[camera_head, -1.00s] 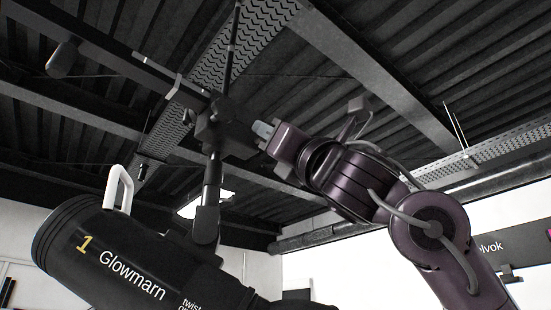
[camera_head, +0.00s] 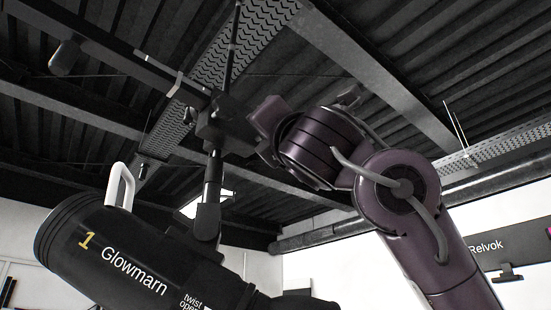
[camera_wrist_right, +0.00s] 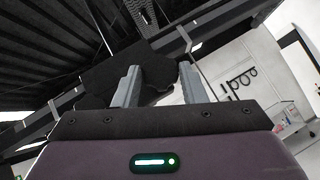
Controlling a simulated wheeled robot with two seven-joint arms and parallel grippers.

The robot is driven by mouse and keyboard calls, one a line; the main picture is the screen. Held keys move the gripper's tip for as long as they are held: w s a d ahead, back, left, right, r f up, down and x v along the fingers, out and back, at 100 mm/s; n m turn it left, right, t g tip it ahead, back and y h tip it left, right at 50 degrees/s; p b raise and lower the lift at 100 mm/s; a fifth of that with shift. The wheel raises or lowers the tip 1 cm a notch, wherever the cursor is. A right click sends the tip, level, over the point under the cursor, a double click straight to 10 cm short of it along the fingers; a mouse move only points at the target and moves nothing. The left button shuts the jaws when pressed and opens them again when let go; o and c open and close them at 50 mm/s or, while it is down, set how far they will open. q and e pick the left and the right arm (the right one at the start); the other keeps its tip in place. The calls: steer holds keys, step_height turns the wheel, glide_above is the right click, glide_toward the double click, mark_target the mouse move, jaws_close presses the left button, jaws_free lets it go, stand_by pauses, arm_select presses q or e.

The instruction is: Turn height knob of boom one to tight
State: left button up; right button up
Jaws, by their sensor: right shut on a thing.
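The boom-one joint (camera_head: 222,122) is a black block where the boom, a vertical rod and the lamp mount meet. A black lamp (camera_head: 120,255) marked "1 Glowmarn" hangs below it. My right gripper (camera_wrist_right: 158,74) has come up to the right side of the joint in the head view, its fingertips hidden there. In the right wrist view its two grey fingers are shut on a dark knob (camera_wrist_right: 157,83), with space between the fingers. The knob blends into the black joint, so its turn angle cannot be told. My left gripper is not in view.
The long dark boom (camera_head: 110,45) runs from the joint to the upper left, with a dark cylinder (camera_head: 64,58) on it. A white handle (camera_head: 122,185) stands on the lamp. A "Relvok" panel (camera_head: 495,250) is at the far right. Ceiling beams are overhead.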

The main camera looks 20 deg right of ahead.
steer(key=shift+s+a+r+m+g+h, duration=0.1)
steer(key=shift+a+r+m+g+h, duration=0.1)
steer(key=shift+m+g+h, duration=1.65)
steer(key=shift+a+r+m+g+h, duration=0.3)
steer(key=shift+m+g, duration=0.65)
steer(key=shift+m, duration=2)
steer(key=shift+s+r+m+g+h, duration=0.1)
steer(key=shift+m+g+h, duration=1.25)
steer(key=shift+m, duration=1.05)
steer(key=shift+g, duration=0.25)
steer(key=o, duration=0.7)
steer(key=shift+w, duration=0.1)
steer(key=shift+o, duration=1.4)
steer(key=shift+w, duration=0.15)
